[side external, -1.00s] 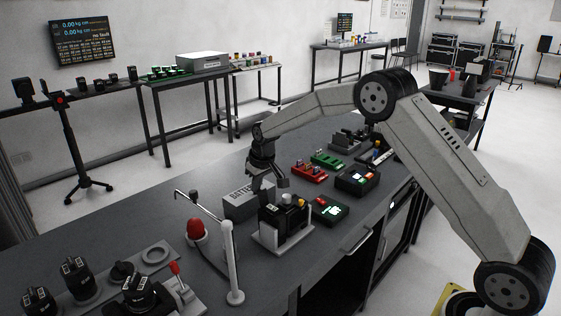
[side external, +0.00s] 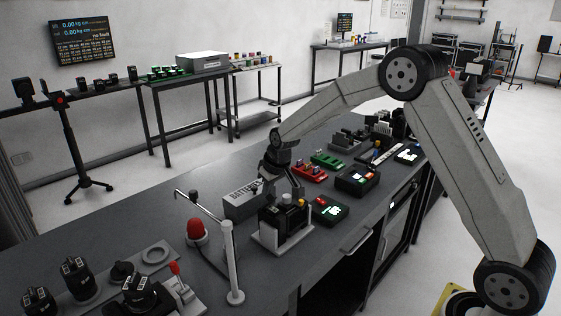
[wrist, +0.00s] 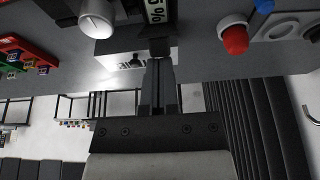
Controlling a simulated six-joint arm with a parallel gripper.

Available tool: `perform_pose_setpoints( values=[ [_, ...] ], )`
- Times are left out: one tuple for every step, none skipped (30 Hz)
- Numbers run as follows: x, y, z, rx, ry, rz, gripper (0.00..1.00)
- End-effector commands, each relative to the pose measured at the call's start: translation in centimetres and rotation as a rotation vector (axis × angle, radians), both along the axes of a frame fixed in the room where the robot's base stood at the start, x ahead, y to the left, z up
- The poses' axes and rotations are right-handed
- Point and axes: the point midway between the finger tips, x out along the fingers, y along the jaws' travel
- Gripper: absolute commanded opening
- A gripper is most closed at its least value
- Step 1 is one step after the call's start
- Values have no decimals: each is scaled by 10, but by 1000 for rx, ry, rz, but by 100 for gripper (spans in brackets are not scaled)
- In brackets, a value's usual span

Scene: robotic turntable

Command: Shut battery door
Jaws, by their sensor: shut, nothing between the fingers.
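A grey box (side external: 241,206) lettered "BATTERIES" stands on the dark bench in the side view. I take it to be the battery compartment; its door cannot be told apart clearly. My gripper (side external: 267,186) is low at the right end of this box, pointing down; I cannot tell whether it touches. In the wrist view my gripper (wrist: 158,66) is shut with nothing between its fingers. The fingertips reach a pale, glossy box face (wrist: 122,66) with dark lettering, and hide part of it.
A black device on a white base (side external: 284,222) stands close in front of the gripper. A red lamp (side external: 197,231) and white post (side external: 230,262) are at left. Red (side external: 309,173) and green (side external: 327,160) blocks and a dark button box (side external: 357,181) lie to the right.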

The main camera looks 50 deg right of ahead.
Motion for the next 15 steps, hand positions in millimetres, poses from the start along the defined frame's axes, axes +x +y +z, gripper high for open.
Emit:
perform_pose_setpoints(
  values=[
    [-5, 0, -1, 0, 3, 0, 0],
    [-7, 0, -1, 0, 4, 0, 0],
    [-10, 0, -2, 0, 5, 0, 0],
    [-12, 0, -3, 0, 5, 0, 0],
    [-14, 0, -4, 0, 6, 0, 0],
    [-17, 0, -5, 0, 8, 0, 0],
    [-19, 0, -6, 1, 9, 1, 0],
    [-21, 0, -7, 1, 11, 0, 0],
    [-24, 0, -9, 1, 13, 0, 0],
    [-26, 0, -10, 1, 14, 0, 0],
    [-28, 0, -11, 1, 15, 0, 0],
    [-31, 0, -13, 2, 16, 0, 0],
    [-32, 0, -14, 1, 16, -1, 0],
    [-33, -1, -15, 1, 16, -1, 0],
    [-34, -1, -16, 1, 17, -1, 0]
  ],
)
